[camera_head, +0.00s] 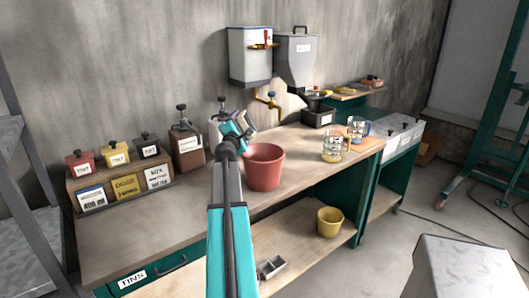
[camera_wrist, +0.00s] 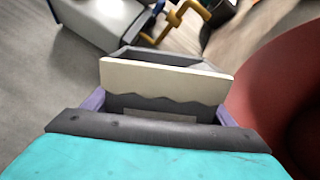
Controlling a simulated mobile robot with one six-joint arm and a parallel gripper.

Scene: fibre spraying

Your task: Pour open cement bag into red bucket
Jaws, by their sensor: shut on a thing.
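The red bucket (camera_head: 264,168) stands upright on the workbench, and its side fills the right edge of the wrist view (camera_wrist: 290,95). My gripper (camera_head: 229,128) is up beside the bucket's left rim. In the wrist view my gripper (camera_wrist: 163,108) is shut on a cream and grey open-topped thing (camera_wrist: 165,78), which looks like the open cement bag. The bag's inside is not clear. In the head view my arm and gripper hide most of it. I see no cement falling.
A white tank (camera_head: 250,55) with a brass tap and a grey hopper (camera_head: 297,62) hang on the wall. Labelled tins (camera_head: 116,155) and a brown canister (camera_head: 187,150) stand left. Glass jars (camera_head: 333,145) stand right of the bucket. A yellow bucket (camera_head: 330,222) is on the lower shelf.

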